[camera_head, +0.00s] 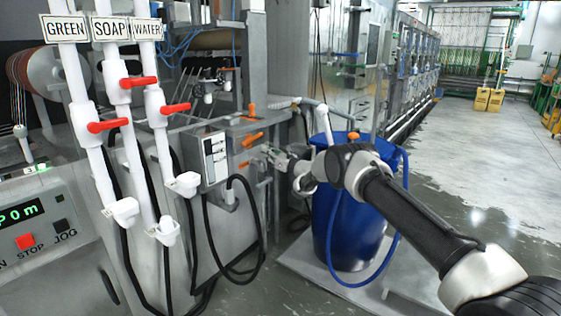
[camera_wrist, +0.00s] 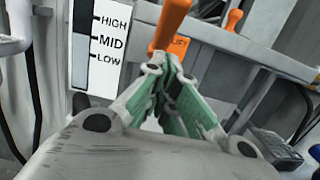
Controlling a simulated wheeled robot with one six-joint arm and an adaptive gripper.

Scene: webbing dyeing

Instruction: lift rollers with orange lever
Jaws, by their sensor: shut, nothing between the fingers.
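My gripper (camera_head: 267,151) is close in front of that panel, beside these levers. In the wrist view my gripper (camera_wrist: 169,66) has its green-lined fingers shut and empty, tips at the lever's lower end. I cannot tell whether they touch it. The rollers cannot be made out clearly.
A second orange handle (camera_wrist: 235,19) stands right of the lever. A HIGH, MID, LOW gauge (camera_wrist: 100,45) is at left. A blue barrel (camera_head: 345,225) with a hose stands under my arm. White pipes with red valves (camera_head: 108,125) are at left. Open floor lies right.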

